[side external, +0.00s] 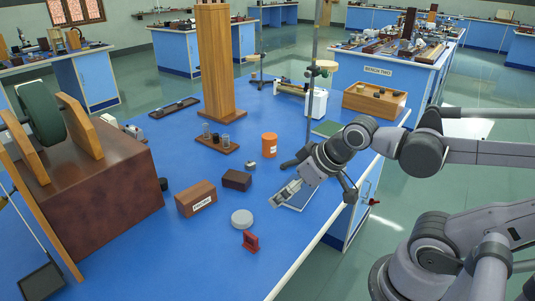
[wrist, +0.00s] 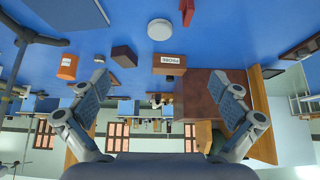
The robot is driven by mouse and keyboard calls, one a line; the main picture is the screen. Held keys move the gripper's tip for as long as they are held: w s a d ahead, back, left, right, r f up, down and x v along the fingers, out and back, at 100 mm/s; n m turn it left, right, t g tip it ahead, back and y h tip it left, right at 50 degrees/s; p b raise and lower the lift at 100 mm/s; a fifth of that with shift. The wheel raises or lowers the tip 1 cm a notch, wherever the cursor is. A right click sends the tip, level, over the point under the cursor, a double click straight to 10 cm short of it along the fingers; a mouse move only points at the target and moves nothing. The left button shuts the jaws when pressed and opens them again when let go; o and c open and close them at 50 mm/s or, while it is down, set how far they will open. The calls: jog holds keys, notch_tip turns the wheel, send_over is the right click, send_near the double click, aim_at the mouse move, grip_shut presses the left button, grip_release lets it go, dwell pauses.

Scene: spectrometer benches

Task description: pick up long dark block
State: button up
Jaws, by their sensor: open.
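A dark brown block (side external: 236,180), the likeliest match for the long dark block, lies on the blue bench top. In the wrist view it (wrist: 124,56) is left of the labelled wooden box, and the scene appears upside down. My gripper (side external: 279,197) is to the right of the block and apart from it, above the bench near its front edge. In the wrist view my gripper (wrist: 162,88) has its two fingers spread wide with nothing held between them.
The labelled brown box (side external: 196,199), a white disc (side external: 242,219), a red stand (side external: 250,241), an orange jar (side external: 269,145) and a small grey piece (side external: 251,165) surround the block. A metal stand (side external: 312,90) rises behind my gripper. A large brown case (side external: 95,205) is at left.

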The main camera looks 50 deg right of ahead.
jog(key=n+g+h, duration=0.4)
jog(key=n+g, duration=0.2)
jog(key=n, duration=1.5)
send_over(236, 176)
jog(key=s+a, duration=0.1)
jog(key=a, duration=0.3)
notch_tip(236, 176, down, 8)
jog(key=x, duration=1)
jog(key=shift+d+f, duration=0.15)
jog(key=shift+d, duration=0.35)
jog(key=c, duration=1.1)
